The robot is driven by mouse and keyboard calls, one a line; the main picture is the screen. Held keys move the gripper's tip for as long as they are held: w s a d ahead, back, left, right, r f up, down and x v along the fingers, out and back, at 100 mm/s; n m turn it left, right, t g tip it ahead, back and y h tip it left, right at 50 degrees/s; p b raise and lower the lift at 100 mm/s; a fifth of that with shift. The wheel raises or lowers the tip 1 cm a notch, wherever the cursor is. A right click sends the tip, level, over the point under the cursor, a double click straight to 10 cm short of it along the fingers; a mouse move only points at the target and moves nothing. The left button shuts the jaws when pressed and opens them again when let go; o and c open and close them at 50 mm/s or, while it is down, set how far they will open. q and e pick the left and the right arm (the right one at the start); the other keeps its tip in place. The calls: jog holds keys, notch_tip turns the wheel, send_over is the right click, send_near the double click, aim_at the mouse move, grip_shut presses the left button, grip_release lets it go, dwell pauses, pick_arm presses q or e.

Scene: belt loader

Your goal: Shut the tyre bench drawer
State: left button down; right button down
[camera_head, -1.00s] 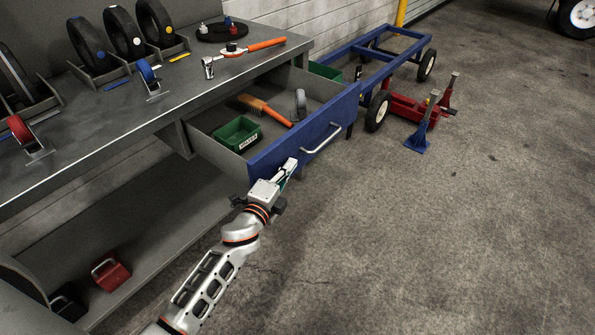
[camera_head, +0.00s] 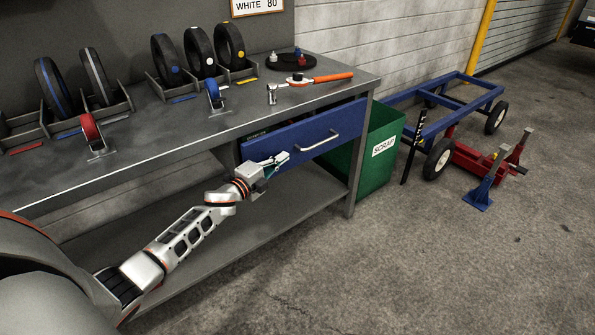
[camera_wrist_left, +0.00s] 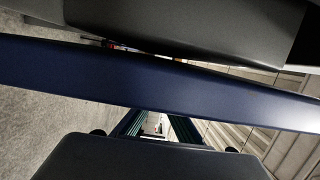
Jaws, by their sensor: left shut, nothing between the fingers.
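The tyre bench drawer (camera_head: 290,139) has a blue front with a silver bar handle (camera_head: 318,141). It sits under the bench top, nearly in, with a narrow dark gap above its front's left part. The blue front (camera_wrist_left: 160,82) also crosses the left wrist view, beside the grey bench top (camera_wrist_left: 190,28), with a thin gap between them. My left gripper (camera_head: 283,158) is shut and empty at the lower left part of the drawer front, left of the handle. Its tips meet or nearly meet the front; contact cannot be told. My right gripper is out of view.
The bench (camera_head: 150,140) carries tyres in racks, casters and an orange-handled ratchet (camera_head: 315,78). A green scrap bin (camera_head: 380,155) stands right of the bench leg. A blue cart (camera_head: 440,105) and jack stands (camera_head: 485,185) are farther right. The front floor is clear.

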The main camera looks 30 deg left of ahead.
aim_at(275, 155)
pick_arm(q)
jog(key=a, duration=0.2)
jog(key=w+a, duration=0.1)
jog(key=shift+f+b, duration=0.25)
jog(key=shift+b, duration=0.15)
jog(key=shift+w+a+r, duration=0.2)
jog(key=shift+a+r, duration=0.15)
jog(key=shift+a, duration=0.05)
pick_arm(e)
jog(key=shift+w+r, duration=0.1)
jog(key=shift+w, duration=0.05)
pick_arm(q)
jog(key=shift+a+r, duration=0.15)
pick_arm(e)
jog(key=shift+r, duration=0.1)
